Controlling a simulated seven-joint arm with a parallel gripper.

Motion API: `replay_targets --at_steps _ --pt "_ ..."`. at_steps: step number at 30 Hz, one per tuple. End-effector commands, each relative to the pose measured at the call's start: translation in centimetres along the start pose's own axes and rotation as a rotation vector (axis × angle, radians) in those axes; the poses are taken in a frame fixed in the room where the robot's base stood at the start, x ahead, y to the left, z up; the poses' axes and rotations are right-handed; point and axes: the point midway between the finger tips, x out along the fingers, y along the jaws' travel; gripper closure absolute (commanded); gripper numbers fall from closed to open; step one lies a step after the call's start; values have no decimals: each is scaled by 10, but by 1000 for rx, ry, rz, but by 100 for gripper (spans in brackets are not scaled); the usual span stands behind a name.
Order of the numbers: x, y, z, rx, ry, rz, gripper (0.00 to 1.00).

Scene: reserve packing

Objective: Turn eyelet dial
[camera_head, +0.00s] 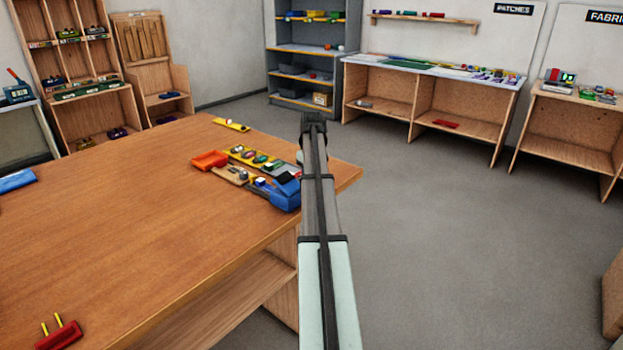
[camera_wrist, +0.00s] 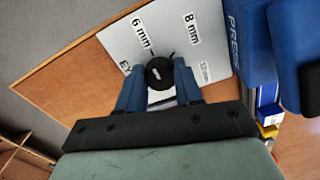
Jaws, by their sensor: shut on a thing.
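In the wrist view, the eyelet dial (camera_wrist: 159,73) is a round black knob with a short pale mark on its top. It sits on a pale label plate (camera_wrist: 209,38) printed "6 mm", "8 mm" and a smaller label that I cannot read surely. My gripper (camera_wrist: 160,88) has its blue fingers on both sides of the knob, shut on it. In the head view my arm reaches over the right end of the wooden table (camera_head: 130,230); the fingers and the dial are hidden there.
A blue press (camera_wrist: 250,35) stands close to the right of the plate. In the head view, an orange tray (camera_head: 209,160) and a yellow strip of small parts (camera_head: 252,158) lie left of my arm. The table's right edge is close by. The table's middle is clear.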

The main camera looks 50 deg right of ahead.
Motion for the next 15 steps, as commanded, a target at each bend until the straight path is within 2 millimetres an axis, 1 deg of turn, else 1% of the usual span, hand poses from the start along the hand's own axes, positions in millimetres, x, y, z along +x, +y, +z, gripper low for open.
replay_targets --at_steps 7,8,15 --pt "-1 0 -1 -1 2 1 96" --pt "-1 0 -1 -1 2 1 63" --pt "0 0 0 0 1 0 40"
